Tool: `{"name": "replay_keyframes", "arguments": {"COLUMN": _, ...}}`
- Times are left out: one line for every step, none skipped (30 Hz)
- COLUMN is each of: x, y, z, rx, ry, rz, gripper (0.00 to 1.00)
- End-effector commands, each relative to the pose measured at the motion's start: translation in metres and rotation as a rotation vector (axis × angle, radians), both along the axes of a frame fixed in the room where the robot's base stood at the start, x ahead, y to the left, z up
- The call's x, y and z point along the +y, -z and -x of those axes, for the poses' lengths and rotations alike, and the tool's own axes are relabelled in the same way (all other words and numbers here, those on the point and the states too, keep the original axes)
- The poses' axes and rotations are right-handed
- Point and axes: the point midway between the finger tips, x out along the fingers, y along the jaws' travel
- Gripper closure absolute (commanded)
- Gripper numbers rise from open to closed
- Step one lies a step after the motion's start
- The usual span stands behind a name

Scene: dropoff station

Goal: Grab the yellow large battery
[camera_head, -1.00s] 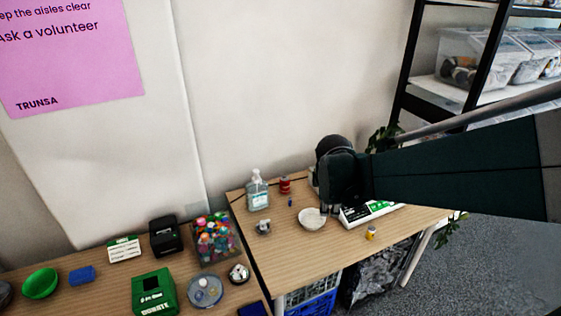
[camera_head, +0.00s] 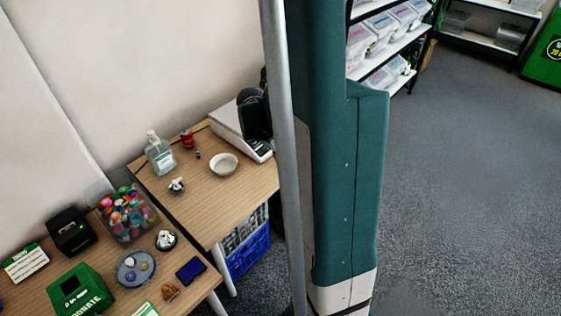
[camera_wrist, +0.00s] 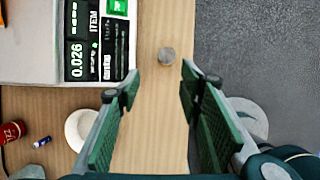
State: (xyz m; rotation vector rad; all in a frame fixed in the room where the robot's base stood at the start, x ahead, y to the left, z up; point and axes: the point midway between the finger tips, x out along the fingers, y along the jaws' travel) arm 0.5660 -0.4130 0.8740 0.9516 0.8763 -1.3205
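In the wrist view, a small grey round top (camera_wrist: 166,56) stands on the wooden table just beyond my fingertips, roughly in line with the gap between them. It looks like the end of an upright battery seen from above; its yellow side does not show. My gripper (camera_wrist: 158,80) is open and empty, its two green-padded fingers apart on either side of the gap. In the head view now, my own arm covers the part of the table where the battery stands.
The white scale (camera_wrist: 40,50) reads 0.026 at the upper left. A white bowl (camera_wrist: 82,128), a red can (camera_wrist: 10,132) and a small blue battery (camera_wrist: 42,141) are to the left. The table's right edge drops to grey floor (camera_wrist: 235,45).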

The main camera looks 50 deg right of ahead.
Motion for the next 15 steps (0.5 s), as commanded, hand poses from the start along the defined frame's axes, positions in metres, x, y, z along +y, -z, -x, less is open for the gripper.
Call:
{"name": "replay_keyframes", "arguments": {"x": -0.008, "y": 0.008, "z": 0.001, "rx": 0.016, "ry": -0.014, "rz": 0.003, "gripper": 0.63}}
{"name": "replay_keyframes", "arguments": {"x": -0.011, "y": 0.012, "z": 0.003, "rx": 0.026, "ry": -0.023, "rz": 0.004, "gripper": 0.63}}
{"name": "replay_keyframes", "arguments": {"x": -0.014, "y": 0.015, "z": 0.004, "rx": 0.037, "ry": -0.034, "rz": 0.006, "gripper": 0.63}}
{"name": "replay_keyframes", "arguments": {"x": -0.016, "y": 0.018, "z": 0.004, "rx": 0.042, "ry": -0.041, "rz": 0.007, "gripper": 0.63}}
{"name": "replay_keyframes", "arguments": {"x": -0.018, "y": 0.02, "z": 0.005, "rx": 0.048, "ry": -0.047, "rz": 0.008, "gripper": 0.63}}
{"name": "replay_keyframes", "arguments": {"x": -0.02, "y": 0.022, "z": 0.005, "rx": 0.054, "ry": -0.054, "rz": 0.008, "gripper": 0.63}}
{"name": "replay_keyframes", "arguments": {"x": -0.021, "y": 0.023, "z": 0.006, "rx": 0.057, "ry": -0.058, "rz": 0.008, "gripper": 0.63}}
{"name": "replay_keyframes", "arguments": {"x": -0.022, "y": 0.024, "z": 0.006, "rx": 0.06, "ry": -0.06, "rz": 0.009, "gripper": 0.63}}
{"name": "replay_keyframes", "arguments": {"x": -0.023, "y": 0.024, "z": 0.006, "rx": 0.062, "ry": -0.063, "rz": 0.009, "gripper": 0.63}}
{"name": "replay_keyframes", "arguments": {"x": -0.023, "y": 0.025, "z": 0.006, "rx": 0.063, "ry": -0.065, "rz": 0.009, "gripper": 0.63}}
{"name": "replay_keyframes", "arguments": {"x": -0.023, "y": 0.025, "z": 0.007, "rx": 0.064, "ry": -0.065, "rz": 0.009, "gripper": 0.63}}
{"name": "replay_keyframes", "arguments": {"x": -0.023, "y": 0.025, "z": 0.007, "rx": 0.064, "ry": -0.065, "rz": 0.009, "gripper": 0.63}}
{"name": "replay_keyframes", "arguments": {"x": -0.023, "y": 0.025, "z": 0.007, "rx": 0.064, "ry": -0.065, "rz": 0.009, "gripper": 0.63}}
{"name": "replay_keyframes", "arguments": {"x": -0.023, "y": 0.025, "z": 0.007, "rx": 0.064, "ry": -0.065, "rz": 0.009, "gripper": 0.63}}
{"name": "replay_keyframes", "arguments": {"x": -0.023, "y": 0.025, "z": 0.007, "rx": 0.064, "ry": -0.065, "rz": 0.009, "gripper": 0.63}}
